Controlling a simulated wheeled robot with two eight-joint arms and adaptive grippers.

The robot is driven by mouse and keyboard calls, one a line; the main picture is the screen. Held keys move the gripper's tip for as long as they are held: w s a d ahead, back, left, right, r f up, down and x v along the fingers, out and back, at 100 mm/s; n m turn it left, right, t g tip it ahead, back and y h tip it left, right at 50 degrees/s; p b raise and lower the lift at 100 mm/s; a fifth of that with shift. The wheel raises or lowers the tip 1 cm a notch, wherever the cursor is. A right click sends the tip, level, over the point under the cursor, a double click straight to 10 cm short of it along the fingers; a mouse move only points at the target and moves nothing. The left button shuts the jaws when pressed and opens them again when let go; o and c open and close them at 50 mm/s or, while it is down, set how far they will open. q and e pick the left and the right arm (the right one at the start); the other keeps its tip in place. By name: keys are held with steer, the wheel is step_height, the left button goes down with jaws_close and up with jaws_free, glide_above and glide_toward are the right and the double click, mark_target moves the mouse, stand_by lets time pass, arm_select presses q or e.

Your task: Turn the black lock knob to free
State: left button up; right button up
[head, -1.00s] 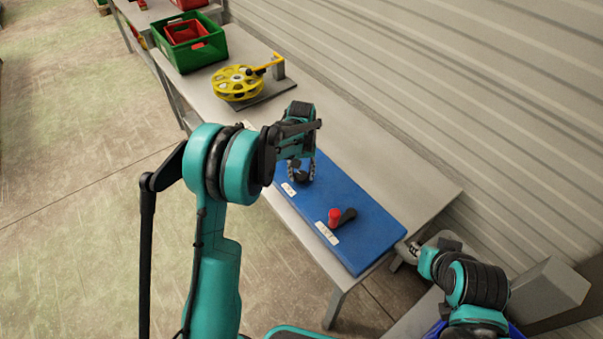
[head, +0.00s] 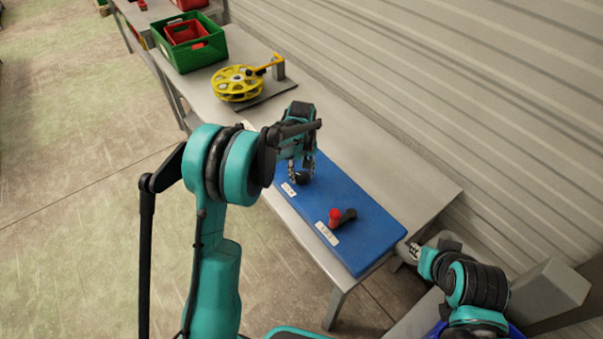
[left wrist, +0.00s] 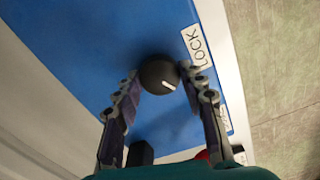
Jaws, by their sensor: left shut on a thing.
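The round black lock knob (left wrist: 158,74) is on the blue panel, beside a white label reading LOCK (left wrist: 197,45). A white mark on the knob slants toward the lower right in the left wrist view. In the head view the knob (head: 303,179) is partly covered by my left gripper (head: 302,172). The left gripper (left wrist: 158,82) points down and is shut on the knob, one finger on each side. My right gripper (head: 413,250) is small and partly seen beside the table's right end, away from the knob; its jaws are unclear.
The blue panel (head: 365,250) lies on a grey table (head: 420,185). A black lever with a red end (head: 336,217) is nearer the panel's right end. A yellow reel (head: 238,84) and green crate (head: 182,60) stand farther back. A corrugated wall (head: 450,70) runs behind.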

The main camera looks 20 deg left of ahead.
mark_target(302, 175)
arm_select(q)
steer(key=o, duration=1.2)
steer(key=shift+c, duration=0.2)
step_height(302, 175, up, 12)
